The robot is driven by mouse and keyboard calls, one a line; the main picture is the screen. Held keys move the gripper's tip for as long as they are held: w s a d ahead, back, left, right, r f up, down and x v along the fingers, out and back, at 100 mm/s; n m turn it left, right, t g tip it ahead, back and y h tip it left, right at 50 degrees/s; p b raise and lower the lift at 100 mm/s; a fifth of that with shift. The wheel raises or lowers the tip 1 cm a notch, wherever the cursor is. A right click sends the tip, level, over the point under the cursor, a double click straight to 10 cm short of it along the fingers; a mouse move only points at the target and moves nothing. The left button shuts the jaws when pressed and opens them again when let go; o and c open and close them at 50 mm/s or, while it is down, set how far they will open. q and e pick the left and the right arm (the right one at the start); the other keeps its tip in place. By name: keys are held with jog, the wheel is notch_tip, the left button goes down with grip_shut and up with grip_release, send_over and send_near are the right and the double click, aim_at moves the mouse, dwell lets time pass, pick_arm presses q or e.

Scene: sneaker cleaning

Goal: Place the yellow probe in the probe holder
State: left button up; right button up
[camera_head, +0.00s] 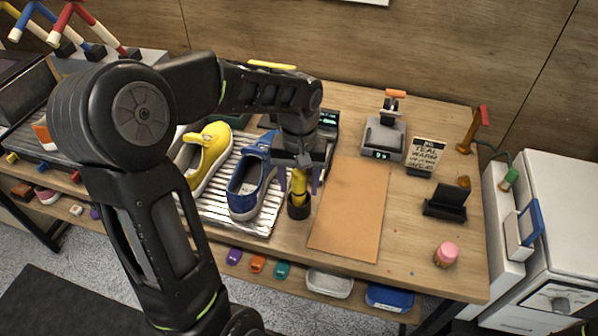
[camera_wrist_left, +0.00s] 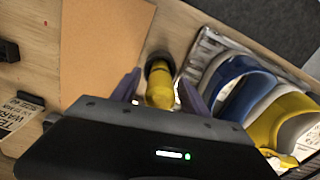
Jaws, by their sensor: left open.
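The yellow probe (camera_head: 299,182) stands upright in a dark round holder (camera_head: 298,209) on the table, just left of the brown mat. My left gripper (camera_head: 299,178) is right above the holder, with its purple fingers open on both sides of the probe. In the left wrist view the yellow probe (camera_wrist_left: 160,88) sits between the two spread fingers of the gripper (camera_wrist_left: 160,90), and the dark holder rim (camera_wrist_left: 158,60) shows past it. How deep the probe sits is hidden. My right gripper is not in view.
A blue shoe (camera_head: 247,186) and a yellow shoe (camera_head: 207,155) lie on a ribbed metal tray (camera_head: 228,217) left of the holder. The brown mat (camera_head: 350,210) is bare. A card sign (camera_head: 425,155), a black stand (camera_head: 446,203) and a pink-topped jar (camera_head: 446,254) are at the right.

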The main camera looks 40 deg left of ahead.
pick_arm(q)
notch_tip(320, 180, up, 12)
jog(key=shift+r+b, duration=0.1)
jog(key=shift+b, duration=0.25)
dwell(0.7)
